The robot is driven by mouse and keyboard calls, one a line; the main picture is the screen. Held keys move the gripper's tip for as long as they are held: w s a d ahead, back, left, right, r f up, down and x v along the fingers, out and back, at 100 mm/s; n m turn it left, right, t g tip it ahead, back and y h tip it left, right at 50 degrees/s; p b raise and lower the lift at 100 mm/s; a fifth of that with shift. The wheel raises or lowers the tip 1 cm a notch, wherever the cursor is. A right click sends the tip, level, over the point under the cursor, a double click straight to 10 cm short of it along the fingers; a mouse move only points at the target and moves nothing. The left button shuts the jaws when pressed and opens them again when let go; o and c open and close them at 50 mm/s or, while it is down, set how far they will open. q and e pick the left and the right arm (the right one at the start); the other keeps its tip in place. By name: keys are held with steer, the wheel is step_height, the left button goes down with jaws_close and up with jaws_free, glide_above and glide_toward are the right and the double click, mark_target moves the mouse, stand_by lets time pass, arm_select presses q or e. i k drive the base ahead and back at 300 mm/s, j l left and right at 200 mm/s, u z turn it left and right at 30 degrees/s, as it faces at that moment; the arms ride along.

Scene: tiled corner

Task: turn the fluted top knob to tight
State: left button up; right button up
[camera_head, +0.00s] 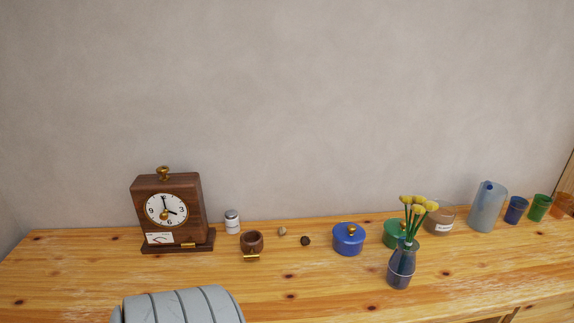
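A dark wooden clock (195,203) stands upright at the left of the wooden table, near the wall. A brass knob (163,172) sits on its top; its fluting and setting are too small to read. The white clock face (161,203) has dark hands and a brass knob (164,215) below its centre. A small white dial plate (160,238) and a brass piece (188,244) are low on the front. Neither of my grippers is in view.
Several cups stand farther right.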

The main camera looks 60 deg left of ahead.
mark_target(163, 170)
steer(key=u, duration=2.8)
